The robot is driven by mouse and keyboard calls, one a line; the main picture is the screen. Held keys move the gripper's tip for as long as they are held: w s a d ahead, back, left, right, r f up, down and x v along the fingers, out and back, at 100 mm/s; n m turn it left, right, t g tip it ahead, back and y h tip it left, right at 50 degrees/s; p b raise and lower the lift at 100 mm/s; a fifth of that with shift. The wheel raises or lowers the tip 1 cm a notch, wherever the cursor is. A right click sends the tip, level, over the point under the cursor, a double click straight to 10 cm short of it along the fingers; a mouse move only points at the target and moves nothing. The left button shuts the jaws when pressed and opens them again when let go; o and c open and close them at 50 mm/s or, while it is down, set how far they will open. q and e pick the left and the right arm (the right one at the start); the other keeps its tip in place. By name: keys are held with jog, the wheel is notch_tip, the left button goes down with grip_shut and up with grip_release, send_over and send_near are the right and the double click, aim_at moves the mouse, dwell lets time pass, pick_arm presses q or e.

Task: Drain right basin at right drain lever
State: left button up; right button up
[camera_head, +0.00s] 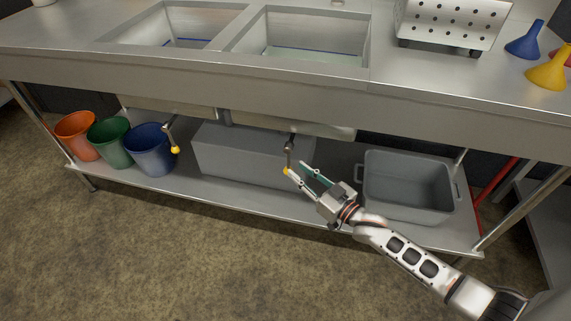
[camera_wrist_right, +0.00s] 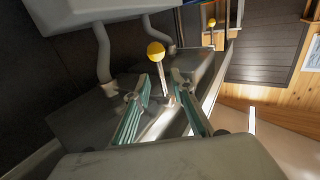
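The right basin (camera_head: 355,72) is sunk in the steel counter, with shallow liquid showing on its floor. The right drain lever (camera_head: 289,150) hangs under the counter below it, with a yellow knob at its lower end. My right gripper (camera_head: 296,166) reaches in from the lower right, its fingertips at the lever's knob end. In the right wrist view, the lever's yellow knob (camera_wrist_right: 155,50) and rod stand between my two spread fingers (camera_wrist_right: 158,90). The gripper is open; I cannot tell whether either finger touches the rod. My left gripper is not in view.
The left drain lever (camera_head: 175,149) hangs near the blue bucket (camera_head: 150,155). On the lower shelf (camera_head: 215,193) are a grey box (camera_head: 235,160) and an empty grey tub (camera_head: 410,200). The counter's front edge (camera_head: 250,95) overhangs my right gripper.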

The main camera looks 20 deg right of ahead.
aim_at(288, 168)
jog(key=shift+b+x, duration=0.6)
jog(key=shift+x, duration=2.15)
jog(key=shift+f, duration=0.15)
grip_shut()
